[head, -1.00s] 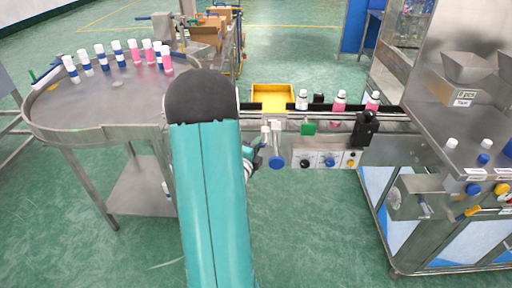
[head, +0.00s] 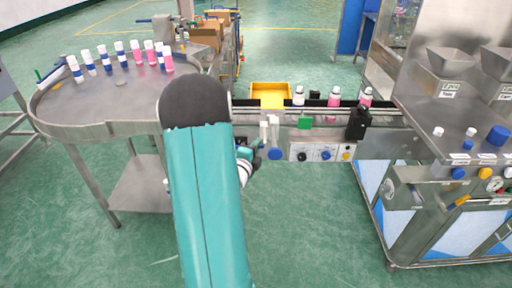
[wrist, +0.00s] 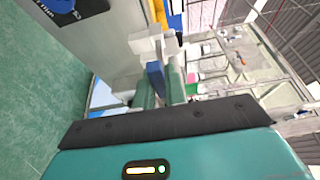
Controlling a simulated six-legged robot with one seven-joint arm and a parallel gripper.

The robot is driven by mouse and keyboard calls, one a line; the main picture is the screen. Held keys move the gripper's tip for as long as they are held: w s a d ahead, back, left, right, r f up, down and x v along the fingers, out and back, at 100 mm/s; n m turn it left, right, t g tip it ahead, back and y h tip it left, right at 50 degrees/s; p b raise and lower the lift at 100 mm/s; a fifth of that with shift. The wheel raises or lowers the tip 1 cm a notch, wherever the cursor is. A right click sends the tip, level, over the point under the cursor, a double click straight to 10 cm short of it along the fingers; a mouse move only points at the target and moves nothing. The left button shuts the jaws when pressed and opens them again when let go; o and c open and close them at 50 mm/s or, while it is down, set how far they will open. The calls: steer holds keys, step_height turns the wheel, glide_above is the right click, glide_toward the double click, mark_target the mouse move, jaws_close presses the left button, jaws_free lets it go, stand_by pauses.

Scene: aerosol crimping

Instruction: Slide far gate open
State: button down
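A pair of white upright gate handles (head: 268,130) stands at the front edge of the conveyor in the head view, with a blue round part (head: 275,153) below. A green block (head: 305,122) and a black device (head: 358,123) sit farther right on the rail. I cannot tell for sure which is the far gate. My gripper (head: 252,156) is just left of the white handles, partly hidden by my arm. In the wrist view, the teal fingers of my gripper (wrist: 160,92) are apart, with a blue piece (wrist: 155,76) and white blocks (wrist: 152,44) just beyond. Contact cannot be told.
A round steel table (head: 105,105) with several capped bottles stands left. Several bottles (head: 334,97) stand on the conveyor, with a yellow bin (head: 269,90) behind. A control panel with knobs (head: 322,152) is right of the handles. A steel machine (head: 440,160) stands at the right.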

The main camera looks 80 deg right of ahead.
steer(key=shift+a, duration=0.15)
steer(key=c, duration=1.5)
jaws_free()
steer(key=shift+c, duration=0.2)
steer(key=shift+o, duration=0.5)
